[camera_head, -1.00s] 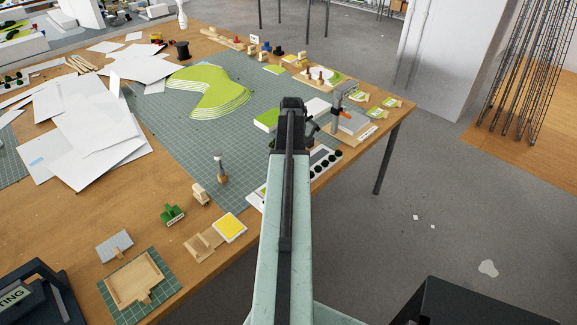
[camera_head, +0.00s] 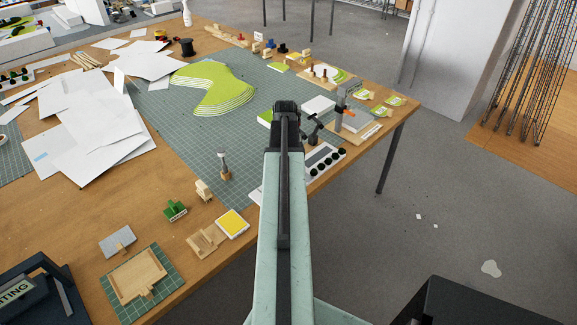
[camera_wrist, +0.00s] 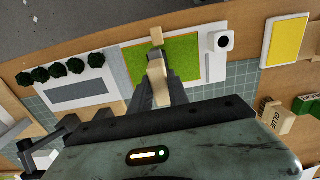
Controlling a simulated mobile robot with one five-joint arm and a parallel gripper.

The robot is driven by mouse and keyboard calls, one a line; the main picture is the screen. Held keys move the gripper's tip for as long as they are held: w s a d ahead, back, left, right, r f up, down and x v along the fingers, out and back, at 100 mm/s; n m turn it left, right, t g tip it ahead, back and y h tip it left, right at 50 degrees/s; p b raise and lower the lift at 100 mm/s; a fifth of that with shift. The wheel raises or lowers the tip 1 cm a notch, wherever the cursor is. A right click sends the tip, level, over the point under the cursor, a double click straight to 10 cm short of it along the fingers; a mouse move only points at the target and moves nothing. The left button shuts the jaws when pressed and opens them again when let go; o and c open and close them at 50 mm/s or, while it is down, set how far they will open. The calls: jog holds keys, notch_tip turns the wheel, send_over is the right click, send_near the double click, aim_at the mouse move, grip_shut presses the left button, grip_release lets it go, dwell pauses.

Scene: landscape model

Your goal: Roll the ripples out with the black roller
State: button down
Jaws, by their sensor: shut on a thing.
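In the wrist view my gripper (camera_wrist: 160,82) is shut on a pale wooden piece (camera_wrist: 155,68), which looks like a handle. Ripples in the sheet are too small to tell. A small wooden tab (camera_wrist: 157,35) shows at the sheet's far edge. In the head view my arm hides the gripper and most of the board (camera_head: 322,162).
Dark green model trees (camera_wrist: 57,72) stand left of the sheet. A yellow pad (camera_wrist: 287,40) and a block marked GLUE (camera_wrist: 275,115) are to the right. A black jointed stand (camera_wrist: 42,145) is at lower left. The table's edge runs close by; bare floor lies beyond.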

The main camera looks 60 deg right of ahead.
jog(key=shift+w+a, duration=0.35)
jog(key=shift+a, duration=0.65)
jog(key=shift+w+a, duration=0.35)
jog(key=shift+a, duration=0.65)
jog(key=shift+w+a, duration=0.35)
jog(key=shift+a, duration=0.65)
jog(key=shift+d, duration=0.1)
jog(key=shift+r, duration=0.2)
notch_tip(320, 180, up, 8)
jog(key=p, duration=0.8)
jog(key=shift+f, duration=0.2)
jog(key=shift+d, duration=0.1)
